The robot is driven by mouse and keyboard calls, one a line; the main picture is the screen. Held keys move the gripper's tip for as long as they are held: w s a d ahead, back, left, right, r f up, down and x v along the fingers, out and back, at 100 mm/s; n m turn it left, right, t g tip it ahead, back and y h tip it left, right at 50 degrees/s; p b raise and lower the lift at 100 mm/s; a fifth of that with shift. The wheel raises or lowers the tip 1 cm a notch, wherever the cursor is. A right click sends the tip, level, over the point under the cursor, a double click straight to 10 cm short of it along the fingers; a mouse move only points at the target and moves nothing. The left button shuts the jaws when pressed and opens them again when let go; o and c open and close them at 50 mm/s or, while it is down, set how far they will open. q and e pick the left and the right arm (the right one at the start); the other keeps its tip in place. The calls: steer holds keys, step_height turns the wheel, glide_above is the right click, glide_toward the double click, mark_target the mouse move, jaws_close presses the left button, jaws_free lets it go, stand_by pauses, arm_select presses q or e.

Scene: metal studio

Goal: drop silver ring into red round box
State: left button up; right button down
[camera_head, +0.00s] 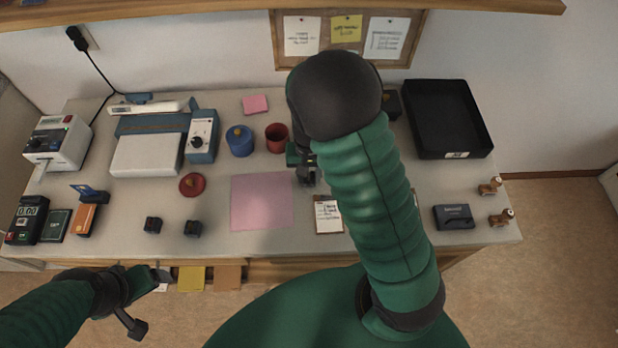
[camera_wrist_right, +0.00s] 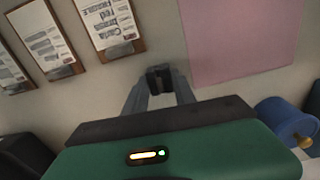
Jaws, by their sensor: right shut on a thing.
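The red round box (camera_head: 277,138) stands open on the table, just right of the blue round box (camera_head: 240,142). Its red lid (camera_head: 192,185) lies apart, to the front left. My right gripper (camera_head: 306,180) is right of and nearer than the red box, beside the pink mat (camera_head: 262,203). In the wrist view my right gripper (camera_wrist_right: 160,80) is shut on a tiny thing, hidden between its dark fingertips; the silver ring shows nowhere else. My left gripper (camera_head: 149,302) is open and empty before the table's front edge.
A blue scale-like device (camera_head: 201,137) is left of the blue round box, which also shows in the wrist view (camera_wrist_right: 285,122). A black tray (camera_head: 446,118) is at right. The pink mat is bare.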

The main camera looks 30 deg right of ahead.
mark_target(309, 175)
steer(key=shift+r, duration=0.4)
step_height(309, 175, up, 3)
steer(key=shift+s+a+f+p, duration=0.1)
steer(key=shift+s+a+p, duration=0.05)
steer(key=shift+p, duration=0.3)
steer(key=s+a, duration=0.2)
steer(key=s, duration=0.1)
steer(key=s+a+r+p, duration=0.1)
steer(key=s+a, duration=0.1)
steer(key=s, duration=0.2)
steer(key=s+a, duration=0.2)
steer(key=s, duration=0.1)
steer(key=shift+s+a+r+p, duration=0.2)
steer(key=shift+s+a+p, duration=0.1)
steer(key=shift+s, duration=0.1)
steer(key=a+f+b, duration=0.1)
steer(key=b, duration=0.1)
steer(key=shift+s+f+b, duration=0.1)
steer(key=shift+s+b, duration=0.05)
steer(key=shift+b, duration=0.15)
steer(key=s+b, duration=0.1)
steer(key=b, duration=0.4)
steer(key=shift+s+a+r+b, duration=0.3)
steer(key=shift+s+a+b, duration=0.05)
steer(key=shift+a, duration=0.05)
steer(key=shift+s+d+r, duration=0.1)
steer(key=shift+s, duration=0.05)
steer(key=shift+s+d+r, duration=0.1)
steer(key=shift+r, duration=0.05)
